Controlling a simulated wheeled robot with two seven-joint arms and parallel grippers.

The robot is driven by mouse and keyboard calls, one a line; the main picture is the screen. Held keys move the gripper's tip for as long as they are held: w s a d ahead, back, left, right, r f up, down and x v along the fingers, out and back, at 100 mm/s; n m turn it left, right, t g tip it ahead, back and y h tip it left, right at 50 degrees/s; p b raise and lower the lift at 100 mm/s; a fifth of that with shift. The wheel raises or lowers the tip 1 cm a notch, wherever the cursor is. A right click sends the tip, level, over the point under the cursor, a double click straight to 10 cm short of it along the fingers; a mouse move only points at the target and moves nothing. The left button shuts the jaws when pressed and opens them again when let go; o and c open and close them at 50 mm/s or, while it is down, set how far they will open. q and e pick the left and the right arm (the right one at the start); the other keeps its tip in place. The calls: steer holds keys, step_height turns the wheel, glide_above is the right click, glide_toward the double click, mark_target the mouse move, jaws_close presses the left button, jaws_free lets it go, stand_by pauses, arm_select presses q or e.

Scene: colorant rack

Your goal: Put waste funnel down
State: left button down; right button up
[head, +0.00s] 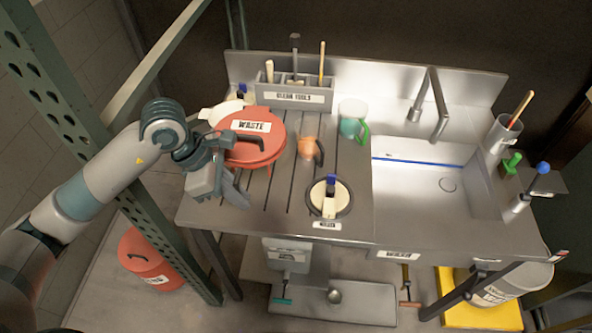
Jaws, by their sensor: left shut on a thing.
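The waste funnel (272,148) is a red, round piece with a white "WASTE" label and a dark handle. It shows over the left part of the ridged drainboard (285,190), and a small red part sticks out below its rim. My left gripper (228,142) is at the funnel's left side and is shut on it, by its dark handle. The gripper's body hides the funnel's left edge. I cannot tell whether the funnel touches the drainboard. My right gripper is not in view.
A "CLEAN TOOLS" holder (296,96) stands behind. The sink (420,185) is beyond. A green post (100,130) stands left; a red bin (150,262) is below.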

arm_select(q)
steer(key=shift+s+r, duration=0.15)
steer(key=shift+s, duration=0.1)
steer(key=shift+w+f+p, duration=0.15)
steer(key=shift+f+p, duration=0.15)
steer(key=shift+f, duration=0.25)
step_height(320, 180, down, 4)
steer(key=shift+f+p, duration=0.15)
steer(key=shift+p, duration=0.85)
steer(key=shift+f, duration=0.5)
